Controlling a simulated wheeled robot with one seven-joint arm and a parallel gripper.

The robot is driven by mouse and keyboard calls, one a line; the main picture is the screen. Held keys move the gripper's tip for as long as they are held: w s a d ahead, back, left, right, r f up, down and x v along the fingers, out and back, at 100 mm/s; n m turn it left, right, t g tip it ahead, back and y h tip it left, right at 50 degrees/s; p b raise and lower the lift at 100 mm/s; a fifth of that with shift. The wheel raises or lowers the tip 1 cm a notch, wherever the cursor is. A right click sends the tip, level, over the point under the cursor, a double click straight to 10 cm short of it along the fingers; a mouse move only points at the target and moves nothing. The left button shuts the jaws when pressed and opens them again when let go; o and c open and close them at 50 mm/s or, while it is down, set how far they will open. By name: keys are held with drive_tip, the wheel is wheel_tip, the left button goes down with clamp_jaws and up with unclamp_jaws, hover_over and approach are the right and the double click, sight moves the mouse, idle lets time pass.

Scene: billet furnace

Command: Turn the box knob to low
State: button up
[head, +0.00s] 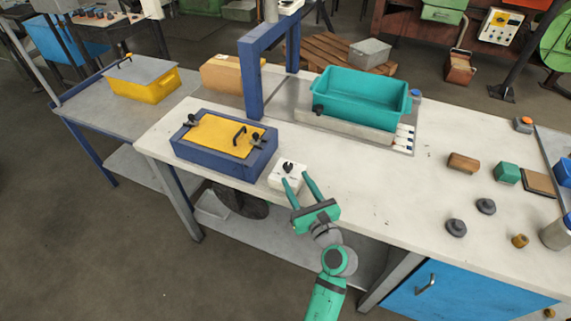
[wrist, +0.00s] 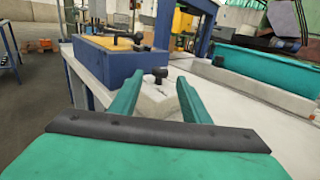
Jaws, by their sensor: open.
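A small white box (head: 281,179) with a black knob (head: 287,167) on top sits at the table's front edge, right of the blue furnace box. My gripper (head: 298,182) is open, its two green fingers pointing at the box from the front right. In the wrist view the knob (wrist: 159,75) stands between and beyond the fingertips, and the pale box (wrist: 155,98) shows between the fingers. I cannot tell whether either finger touches the box. The knob's setting is too small to read.
A blue box with a yellow lid and black handle (head: 262,150) stands close left. A blue frame (head: 250,80) and a teal tray (head: 350,98) are behind. Grey knobs (head: 456,228) and blocks lie at right. The tabletop between is clear.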

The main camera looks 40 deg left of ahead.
sight(290, 169)
drive_tip(key=x, duration=0.7)
drive_tip(key=shift+w+a, duration=0.1)
drive_tip(key=shift+a, duration=0.25)
drive_tip(key=shift+d, duration=0.1)
